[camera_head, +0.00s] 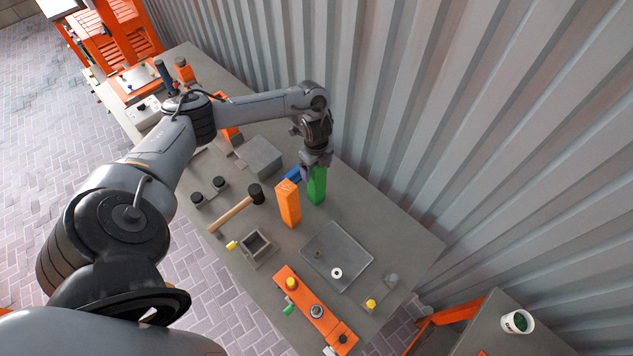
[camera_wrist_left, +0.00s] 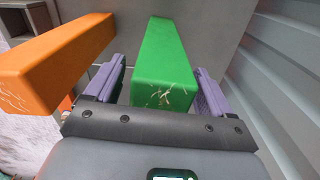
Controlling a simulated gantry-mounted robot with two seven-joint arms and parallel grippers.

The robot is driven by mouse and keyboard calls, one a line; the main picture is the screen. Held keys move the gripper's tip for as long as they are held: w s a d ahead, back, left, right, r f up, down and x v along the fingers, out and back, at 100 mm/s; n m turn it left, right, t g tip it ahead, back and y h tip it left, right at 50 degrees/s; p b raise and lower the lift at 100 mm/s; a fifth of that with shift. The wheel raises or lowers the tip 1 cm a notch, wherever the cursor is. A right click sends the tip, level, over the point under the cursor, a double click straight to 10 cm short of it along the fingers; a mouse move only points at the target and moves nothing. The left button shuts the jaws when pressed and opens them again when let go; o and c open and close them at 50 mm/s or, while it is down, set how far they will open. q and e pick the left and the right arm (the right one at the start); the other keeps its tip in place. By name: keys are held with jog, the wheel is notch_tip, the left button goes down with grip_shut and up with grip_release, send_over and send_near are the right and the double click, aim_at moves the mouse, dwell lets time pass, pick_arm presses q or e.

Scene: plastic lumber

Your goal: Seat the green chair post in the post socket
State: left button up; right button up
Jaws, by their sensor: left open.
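The green chair post (camera_head: 317,188) stands upright on the grey table, near the wall side. My left gripper (camera_head: 314,167) is over its upper end with open jaws. In the left wrist view, the green post (camera_wrist_left: 164,62) lies between the two purple fingers of the left gripper (camera_wrist_left: 158,78), with a gap visible on the left side; contact on the right is unclear. The post socket (camera_head: 257,244), a grey square frame with a dark opening, sits empty on the table to the lower left. My right gripper is not in view.
An orange post (camera_head: 288,204) stands close beside the green one. A blue block (camera_head: 292,175) lies behind them. A hammer (camera_head: 237,208) lies left, near the socket. A grey tray (camera_head: 338,256) and an orange board (camera_head: 314,310) occupy the front. The corrugated wall (camera_head: 440,120) runs along the right.

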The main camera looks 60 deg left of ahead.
pick_arm(q)
jog(key=shift+c, duration=0.2)
grip_shut()
jog(key=shift+r, duration=0.2)
dwell(0.4)
